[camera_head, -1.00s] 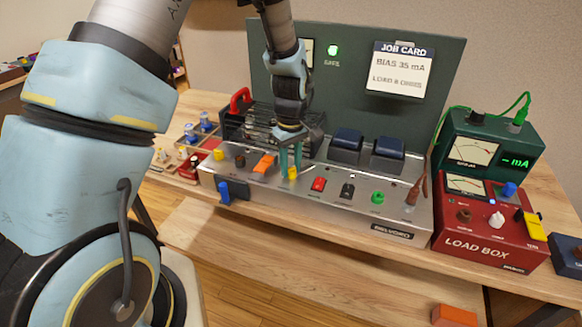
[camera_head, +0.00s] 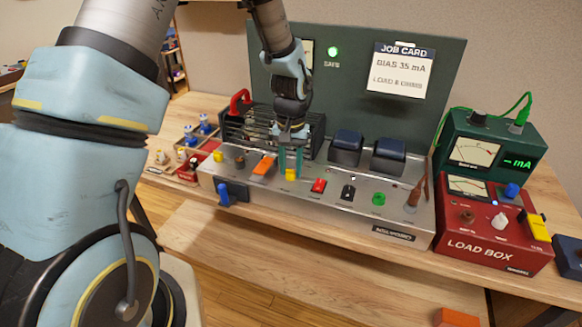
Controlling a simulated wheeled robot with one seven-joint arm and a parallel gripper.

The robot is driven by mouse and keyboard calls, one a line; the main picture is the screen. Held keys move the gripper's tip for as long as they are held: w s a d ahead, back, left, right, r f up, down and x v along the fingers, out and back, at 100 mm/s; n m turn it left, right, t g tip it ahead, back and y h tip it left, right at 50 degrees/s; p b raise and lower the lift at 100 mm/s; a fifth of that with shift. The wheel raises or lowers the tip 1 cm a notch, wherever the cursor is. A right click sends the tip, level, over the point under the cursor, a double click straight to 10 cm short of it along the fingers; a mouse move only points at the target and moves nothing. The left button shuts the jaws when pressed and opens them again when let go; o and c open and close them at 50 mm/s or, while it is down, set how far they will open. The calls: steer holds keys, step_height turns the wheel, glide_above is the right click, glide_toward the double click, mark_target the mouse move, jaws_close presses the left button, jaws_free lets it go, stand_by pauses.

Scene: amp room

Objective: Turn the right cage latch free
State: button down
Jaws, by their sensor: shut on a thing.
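The right cage latch, a small yellow piece (camera_head: 291,174), stands on the sloped metal amp chassis (camera_head: 325,205) in front of the black slatted cage (camera_head: 262,128). My gripper (camera_head: 291,169) points down over it, its teal fingers shut on the latch. The fingers hide part of the latch, and its exact angle cannot be told. Another yellow piece (camera_head: 219,156), apparently the left latch, stands at the chassis's left end. The cage has a red handle (camera_head: 240,100) at its left and sits behind the chassis top.
Two dark blue blocks (camera_head: 347,145) stand behind to the right. The red load box (camera_head: 490,235) and green meter (camera_head: 490,150) are further right.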

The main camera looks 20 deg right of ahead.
steer(key=shift+m, duration=0.6)
steer(key=c, duration=0.6)
jaws_free()
steer(key=shift+o, duration=0.2)
steer(key=shift+r, duration=0.15)
step_height(320, 180, up, 11)
steer(key=b, duration=0.2)
steer(key=shift+f, duration=0.2)
